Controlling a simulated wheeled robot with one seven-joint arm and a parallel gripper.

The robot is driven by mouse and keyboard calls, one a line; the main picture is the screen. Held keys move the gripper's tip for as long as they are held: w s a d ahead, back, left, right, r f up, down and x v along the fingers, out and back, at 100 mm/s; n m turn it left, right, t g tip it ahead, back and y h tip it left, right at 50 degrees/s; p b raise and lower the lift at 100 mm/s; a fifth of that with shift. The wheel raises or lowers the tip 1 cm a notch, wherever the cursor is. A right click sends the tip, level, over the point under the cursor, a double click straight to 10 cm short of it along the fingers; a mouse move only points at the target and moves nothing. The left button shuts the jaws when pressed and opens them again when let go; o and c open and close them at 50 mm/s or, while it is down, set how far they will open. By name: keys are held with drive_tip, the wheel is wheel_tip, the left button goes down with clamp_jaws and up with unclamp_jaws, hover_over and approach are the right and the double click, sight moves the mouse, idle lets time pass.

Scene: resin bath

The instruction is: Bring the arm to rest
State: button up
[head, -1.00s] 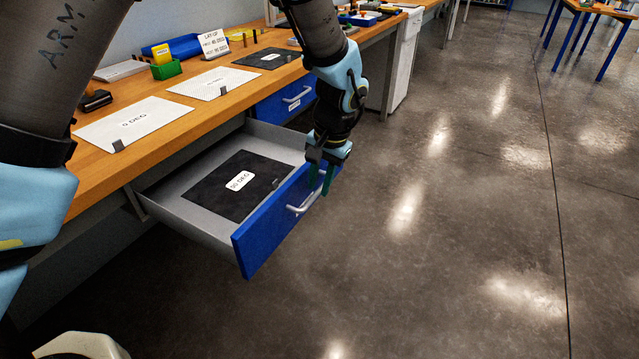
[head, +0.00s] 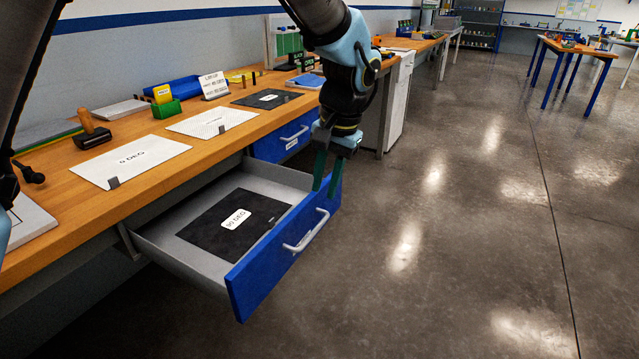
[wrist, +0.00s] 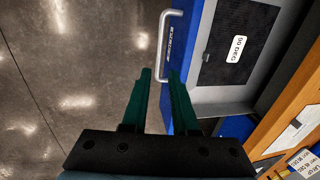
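My arm reaches in from the top of the head view. My gripper (head: 325,190) points down near the far right end of an open blue-fronted drawer (head: 262,272). Its two green fingers stand apart with nothing between them; the gap also shows in the wrist view (wrist: 159,75). The drawer's grey handle (head: 306,237) lies just below the fingertips in the head view and beyond them in the wrist view (wrist: 163,45). The fingers look apart from the handle. A black sheet labelled 90 DEG (head: 220,228) lies in the drawer.
A closed blue drawer (head: 275,148) is behind the open one.

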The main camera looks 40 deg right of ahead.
drive_tip(key=w+a+r+n+g, duration=0.1)
drive_tip(key=w+a+n, duration=0.2)
drive_tip(key=w+a, duration=0.65)
drive_tip(key=w+a+r+n, duration=0.1)
drive_tip(key=w+a+n, duration=0.2)
drive_tip(key=w+a, duration=0.7)
drive_tip(key=s+a+n, duration=0.2)
drive_tip(key=a+n, duration=0.1)
drive_tip(key=a, duration=1.1)
drive_tip(key=s+a+n+p, duration=0.1)
drive_tip(key=a+n, duration=0.3)
drive_tip(key=a, duration=1)
drive_tip(key=shift+s+f+h+p, duration=0.3)
drive_tip(key=shift+s+f+h, duration=0.1)
drive_tip(key=shift+s, duration=0.45)
